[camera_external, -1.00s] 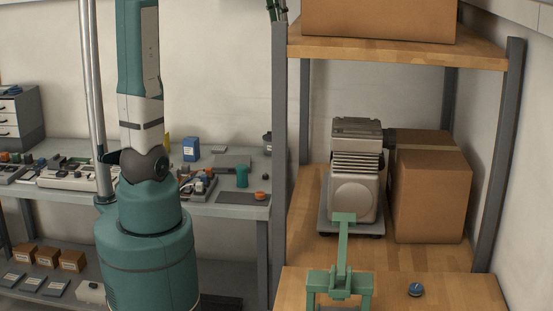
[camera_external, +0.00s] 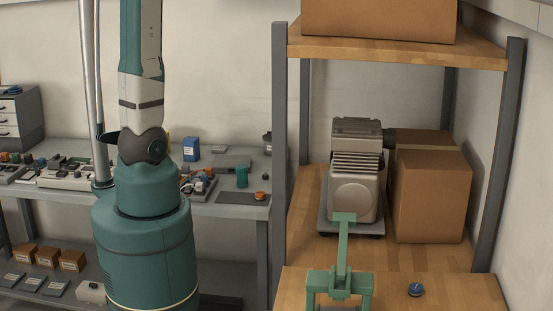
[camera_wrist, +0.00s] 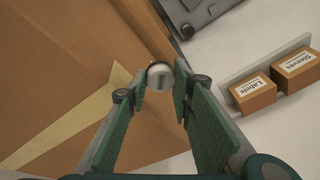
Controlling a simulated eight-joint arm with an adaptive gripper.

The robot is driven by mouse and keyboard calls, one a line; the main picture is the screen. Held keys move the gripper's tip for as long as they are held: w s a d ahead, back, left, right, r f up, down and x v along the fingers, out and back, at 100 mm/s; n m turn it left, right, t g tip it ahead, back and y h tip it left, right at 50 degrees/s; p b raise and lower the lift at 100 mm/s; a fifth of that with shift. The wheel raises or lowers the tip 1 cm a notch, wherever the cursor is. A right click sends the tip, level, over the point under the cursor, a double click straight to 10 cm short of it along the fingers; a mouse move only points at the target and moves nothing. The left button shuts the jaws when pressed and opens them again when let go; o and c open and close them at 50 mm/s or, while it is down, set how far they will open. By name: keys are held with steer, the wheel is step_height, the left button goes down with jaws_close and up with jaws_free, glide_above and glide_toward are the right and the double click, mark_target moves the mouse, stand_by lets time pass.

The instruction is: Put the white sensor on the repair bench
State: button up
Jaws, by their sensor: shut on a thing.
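My gripper (camera_wrist: 165,86) shows in the wrist view, with its green-padded fingers shut on a small, round, whitish part, the white sensor (camera_wrist: 160,72). The sensor sits between the fingertips, which partly hide its sides. A large cardboard surface with a tape strip lies beyond it. The external view shows my arm, but not my gripper or the sensor. A grey bench (camera_external: 232,211) with tools and parts runs along the back left wall there. I cannot tell for sure that it is the repair bench.
A wooden shelf unit on the right holds a compressor (camera_external: 355,185) and a cardboard box (camera_external: 430,195). A green stand (camera_external: 340,283) and a blue-topped knob (camera_external: 416,289) are on its front board. The wrist view shows boxes labelled Labels (camera_wrist: 253,93) and Sleeves (camera_wrist: 299,70).

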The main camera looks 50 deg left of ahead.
steer(key=s+d+r+p, duration=0.1)
steer(key=d+r, duration=0.4)
steer(key=d, duration=0.4)
steer(key=s+d+r+m, duration=0.1)
steer(key=s+d+r, duration=0.1)
steer(key=d+r, duration=0.45)
steer(key=s+d+r+p, duration=0.1)
steer(key=d+r, duration=0.2)
steer(key=d, duration=0.7)
steer(key=d+f, duration=0.2)
steer(key=d, duration=0.1)
steer(key=d+f+m+b, duration=0.1)
steer(key=d, duration=0.2)
steer(key=d+f+m, duration=0.1)
steer(key=d+f, duration=0.1)
steer(key=d, duration=0.2)
steer(key=shift+w+d+f+h, duration=0.1)
steer(key=shift+w+f+h, duration=0.2)
steer(key=shift+f+h, duration=0.1)
steer(key=s+d+f+m+h+b, duration=0.15)
steer(key=s+d+f+m, duration=0.25)
steer(key=d+f, duration=0.85)
steer(key=s+d+f+m+h+b, duration=0.1)
steer(key=s+d+f+m+b, duration=0.2)
steer(key=d+f, duration=0.95)
steer(key=m+g+h+b, duration=0.2)
steer(key=m+b, duration=0.3)
steer(key=m, duration=0.8)
glide_above(470, 282)
step_height(470, 282, down, 65)
